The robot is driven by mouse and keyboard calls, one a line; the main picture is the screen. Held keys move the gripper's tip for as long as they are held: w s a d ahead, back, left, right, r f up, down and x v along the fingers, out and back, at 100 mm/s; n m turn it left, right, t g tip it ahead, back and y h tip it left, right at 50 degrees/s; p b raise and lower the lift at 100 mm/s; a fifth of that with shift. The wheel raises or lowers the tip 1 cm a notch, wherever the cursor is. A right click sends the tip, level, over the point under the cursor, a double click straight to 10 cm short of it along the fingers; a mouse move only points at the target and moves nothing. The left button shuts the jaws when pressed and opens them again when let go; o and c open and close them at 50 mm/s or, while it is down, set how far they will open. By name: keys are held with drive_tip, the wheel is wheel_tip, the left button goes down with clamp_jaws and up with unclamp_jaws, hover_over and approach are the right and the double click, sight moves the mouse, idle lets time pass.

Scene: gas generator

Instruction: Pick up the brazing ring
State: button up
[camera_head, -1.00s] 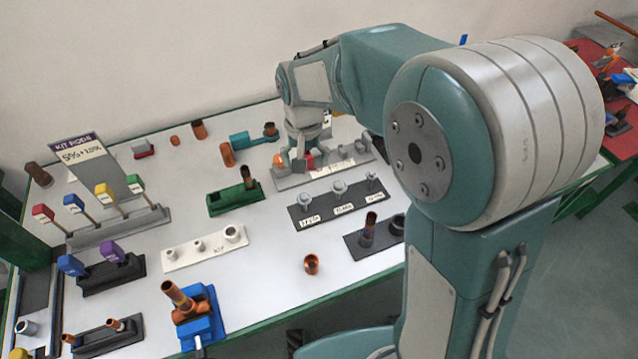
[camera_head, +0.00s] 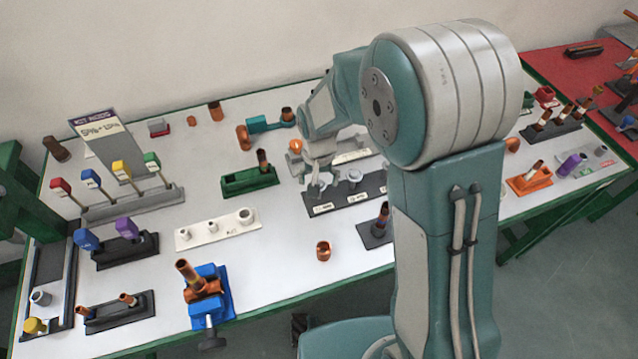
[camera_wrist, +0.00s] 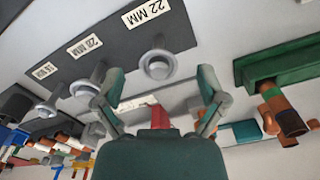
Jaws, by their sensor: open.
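A dark ring stand (camera_head: 350,203) with size labels lies on the table; in the wrist view, its dark top (camera_wrist: 95,45) carries grey round posts or rings. The largest visible ring (camera_wrist: 156,66), beside the "22 MM" label, is silvery and stands at the stand's edge. Smaller ones (camera_wrist: 80,88) (camera_wrist: 46,109) stand farther left. My gripper (camera_head: 320,186) is over the stand's left end in the head view. In the wrist view my gripper (camera_wrist: 160,80) is open and empty, its fingertips on either side of the 22 MM ring. Contact cannot be told.
A green holder (camera_head: 250,181) with a copper tube stands left of my gripper. A white stand (camera_head: 205,235), a blue vise (camera_head: 208,290) and a loose copper fitting (camera_head: 323,251) are nearer the front. Bare white tabletop lies between them.

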drive_tip(key=shift+a, duration=0.25)
drive_tip(key=shift+d+f, duration=0.1)
drive_tip(key=shift+d, duration=0.4)
drive_tip(key=shift+f, duration=0.1)
drive_tip(key=shift+a+f, duration=0.1)
drive_tip(key=shift+a, duration=0.25)
drive_tip(key=shift+d, duration=0.15)
drive_tip(key=c, duration=0.8)
